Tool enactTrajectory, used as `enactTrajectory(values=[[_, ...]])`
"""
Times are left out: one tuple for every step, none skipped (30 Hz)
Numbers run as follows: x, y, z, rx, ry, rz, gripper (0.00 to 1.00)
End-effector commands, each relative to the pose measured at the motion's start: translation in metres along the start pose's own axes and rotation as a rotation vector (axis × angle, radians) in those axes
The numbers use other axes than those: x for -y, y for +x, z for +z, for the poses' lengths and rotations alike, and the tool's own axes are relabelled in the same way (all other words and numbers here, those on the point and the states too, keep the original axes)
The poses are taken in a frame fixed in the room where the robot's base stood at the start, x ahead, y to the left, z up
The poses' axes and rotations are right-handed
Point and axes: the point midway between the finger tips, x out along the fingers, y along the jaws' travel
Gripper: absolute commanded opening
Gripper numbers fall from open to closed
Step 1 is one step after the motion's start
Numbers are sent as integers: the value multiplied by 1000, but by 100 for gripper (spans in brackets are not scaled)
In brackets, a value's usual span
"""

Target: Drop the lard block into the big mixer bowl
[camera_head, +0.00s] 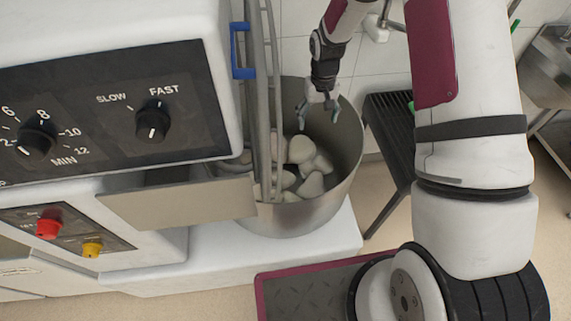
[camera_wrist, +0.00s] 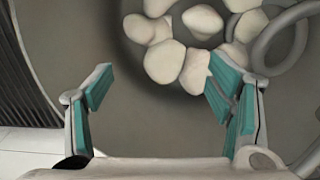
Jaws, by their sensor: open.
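The big steel mixer bowl (camera_head: 318,207) stands under the mixer. Several rounded off-white lumps (camera_head: 311,185) lie in it; they also show at the top of the wrist view (camera_wrist: 196,70). I cannot pick out a separate lard block among them. My gripper (camera_head: 319,116) points down inside the bowl's mouth, toward its far right side. In the wrist view its teal-padded fingers (camera_wrist: 157,85) are spread wide with nothing between them. The bowl's grey inside (camera_wrist: 150,115) shows beyond them, and the right finger overlaps the lumps in the picture.
Upright wire guard bars (camera_head: 266,100) rise over the bowl's left part. The mixer housing with dials (camera_head: 110,110) fills the left. A dark slatted rack (camera_head: 393,120) stands right of the bowl. A curved metal mixing tool (camera_wrist: 283,25) is beside the lumps.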

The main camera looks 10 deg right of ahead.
Motion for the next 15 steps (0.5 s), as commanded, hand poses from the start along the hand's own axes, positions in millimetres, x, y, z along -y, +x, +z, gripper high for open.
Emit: enactTrajectory(values=[[0,-7,-1,-4,0,0,74],[0,-12,-1,-5,0,0,74],[0,-19,-1,-4,0,0,74],[0,-24,-1,-5,0,0,74],[0,-31,-1,-6,0,0,74],[0,-39,-1,-5,0,1,74],[0,-46,-2,-7,0,1,74],[0,-52,-1,-5,0,1,74],[0,-60,-1,-6,0,0,74],[0,-66,-1,-5,0,0,74],[0,-72,-1,-5,0,0,74],[0,-80,-1,-5,0,0,74],[0,-84,-1,-4,0,0,74],[0,-89,-1,-4,0,0,74],[0,-95,-1,-4,0,0,74]])
